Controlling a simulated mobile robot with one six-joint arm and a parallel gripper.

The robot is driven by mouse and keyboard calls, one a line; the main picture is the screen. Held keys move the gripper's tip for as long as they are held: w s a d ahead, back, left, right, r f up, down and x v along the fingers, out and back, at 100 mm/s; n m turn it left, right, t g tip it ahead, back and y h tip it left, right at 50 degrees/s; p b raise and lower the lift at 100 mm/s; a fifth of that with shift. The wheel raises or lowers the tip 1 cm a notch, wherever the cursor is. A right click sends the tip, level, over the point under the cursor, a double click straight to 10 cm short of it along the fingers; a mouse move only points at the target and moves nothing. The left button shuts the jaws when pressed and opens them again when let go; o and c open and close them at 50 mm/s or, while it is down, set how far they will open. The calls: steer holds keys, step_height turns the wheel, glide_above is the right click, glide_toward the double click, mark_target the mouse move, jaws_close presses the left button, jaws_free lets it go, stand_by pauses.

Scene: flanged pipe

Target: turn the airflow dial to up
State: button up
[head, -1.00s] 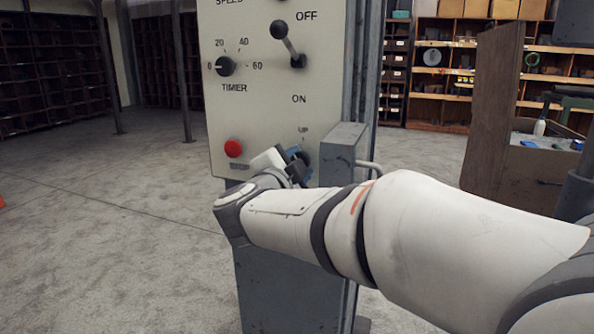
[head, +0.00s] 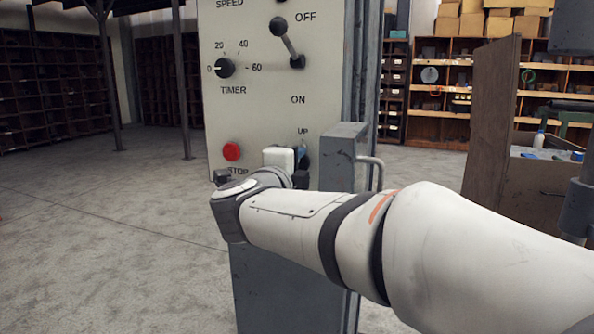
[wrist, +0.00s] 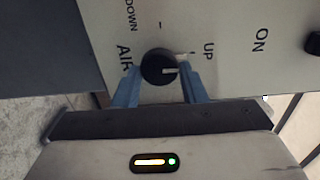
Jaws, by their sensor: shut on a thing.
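The airflow dial (wrist: 157,67) is a round black knob with a white pointer line, on a pale panel. In the wrist view its pointer faces right, the side where the UP label (wrist: 209,50) is printed. The DOWN label (wrist: 131,15) is at the upper left. My gripper (wrist: 159,69) has its two blue fingers on either side of the dial, shut on it. In the head view my gripper (head: 302,157) is at the panel's lower right, under the UP label (head: 303,131), and largely hides the dial.
Above the dial are a lever switch (head: 289,45) and a timer knob (head: 224,68). A red stop button (head: 231,152) is to its left. A grey box (head: 343,155) with a handle (head: 373,170) juts out close to its right.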

stand_by(0.4)
steer(key=o, duration=1)
steer(key=shift+c, duration=0.2)
steer(key=p+v, duration=0.2)
steer(key=v, duration=0.5)
steer(key=shift+s+a, duration=0.15)
steer(key=shift+s, duration=0.2)
